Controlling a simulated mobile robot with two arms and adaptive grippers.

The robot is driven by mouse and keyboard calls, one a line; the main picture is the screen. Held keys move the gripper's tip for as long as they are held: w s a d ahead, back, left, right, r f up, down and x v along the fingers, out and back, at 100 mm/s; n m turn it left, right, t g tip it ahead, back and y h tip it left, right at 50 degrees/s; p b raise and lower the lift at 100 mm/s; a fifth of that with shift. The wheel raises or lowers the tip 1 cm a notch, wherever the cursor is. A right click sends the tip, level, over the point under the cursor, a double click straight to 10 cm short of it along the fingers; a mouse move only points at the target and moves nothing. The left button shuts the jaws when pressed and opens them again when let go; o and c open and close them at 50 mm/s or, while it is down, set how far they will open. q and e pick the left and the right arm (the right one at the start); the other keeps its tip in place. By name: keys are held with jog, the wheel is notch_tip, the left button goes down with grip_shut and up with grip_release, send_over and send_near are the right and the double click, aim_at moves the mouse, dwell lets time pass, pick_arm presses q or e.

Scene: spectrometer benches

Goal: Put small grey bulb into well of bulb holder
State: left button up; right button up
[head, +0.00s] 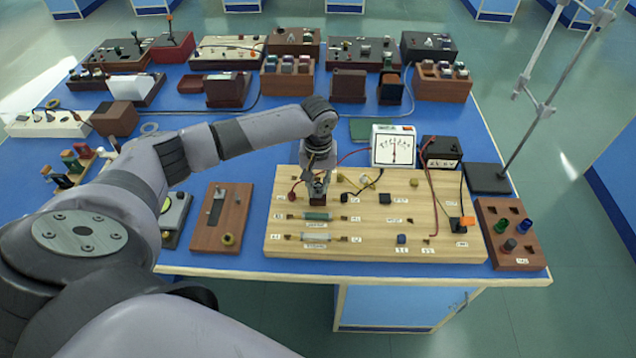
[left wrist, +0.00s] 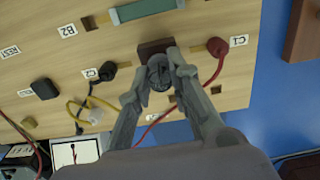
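My left gripper (head: 318,188) is over the left part of the wooden circuit board. In the left wrist view its two fingertips (left wrist: 164,66) close around a small rounded grey piece, the small grey bulb (left wrist: 158,74). The bulb holder is a dark brown block (head: 318,202) on the board, directly under the fingertips. In the left wrist view the holder (left wrist: 152,47) lies between the C1 and C2 labels. The bulb and fingers hide the well, so I cannot tell whether the bulb is inside or just above it. My right gripper is not in view.
A red plug (left wrist: 217,46) and black plug (left wrist: 107,70) flank the holder, with wires close by. A white meter (head: 394,147) stands behind the wooden board (head: 380,240). A brown tray (head: 496,225) with coloured bulbs is at right, near a metal stand (head: 540,110).

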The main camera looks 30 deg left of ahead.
pick_arm(q)
jog(key=o, duration=0.5)
jog(key=shift+o, duration=0.2)
jog(key=shift+r, duration=0.1)
notch_tip(320, 180, up, 12)
dwell(0.6)
